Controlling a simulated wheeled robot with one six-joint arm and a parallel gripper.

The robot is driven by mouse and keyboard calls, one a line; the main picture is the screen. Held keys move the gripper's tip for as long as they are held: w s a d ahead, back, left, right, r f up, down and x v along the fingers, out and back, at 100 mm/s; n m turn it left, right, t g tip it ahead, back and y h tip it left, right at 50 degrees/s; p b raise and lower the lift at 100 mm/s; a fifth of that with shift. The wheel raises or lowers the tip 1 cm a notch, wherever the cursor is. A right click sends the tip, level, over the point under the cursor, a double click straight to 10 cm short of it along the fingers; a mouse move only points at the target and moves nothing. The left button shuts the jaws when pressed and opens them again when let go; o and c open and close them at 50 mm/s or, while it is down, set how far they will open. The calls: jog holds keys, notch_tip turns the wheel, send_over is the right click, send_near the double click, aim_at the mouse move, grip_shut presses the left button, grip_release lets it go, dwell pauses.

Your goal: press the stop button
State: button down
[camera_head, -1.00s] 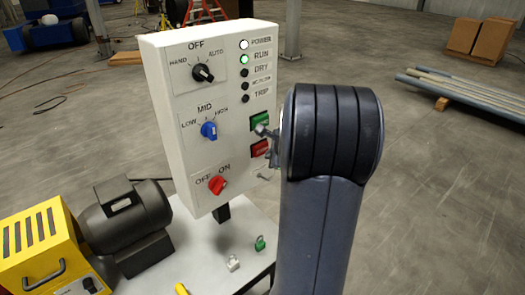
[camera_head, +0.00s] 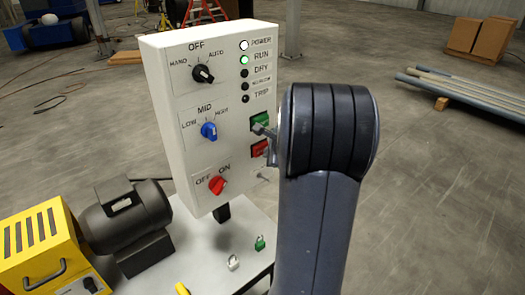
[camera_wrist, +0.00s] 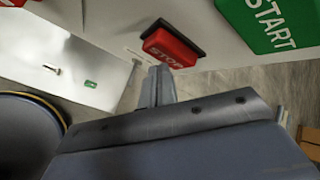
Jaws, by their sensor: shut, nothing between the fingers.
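The red stop button (camera_wrist: 170,48) sits in a dark frame on the white control box (camera_head: 160,60). In the head view the stop button (camera_head: 258,148) shows below the green start button (camera_head: 259,121). The start button (camera_wrist: 268,22) is at the top right of the wrist view. My gripper (camera_wrist: 160,72) is shut and empty, its tips just below the stop button in the wrist view. I cannot tell whether they touch it. My arm hides most of the gripper in the head view.
The box also carries a black selector (camera_head: 203,73), a blue knob (camera_head: 209,130) and a red switch (camera_head: 217,184). The power and run lamps are lit. A motor (camera_head: 128,220) and padlocks (camera_head: 233,263) are on the table. Pipes (camera_head: 465,92) lie on the floor at right.

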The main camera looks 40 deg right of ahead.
jog(key=shift+w, duration=0.55)
dwell(0.4)
jog(key=shift+s, duration=1)
jog(key=s, duration=0.1)
jog(key=s+b, duration=0.1)
jog(key=s, duration=0.1)
jog(key=s+b, duration=0.1)
jog(key=s, duration=0.1)
jog(key=shift+d, duration=0.25)
jog(key=shift+w, duration=0.15)
dwell(0.5)
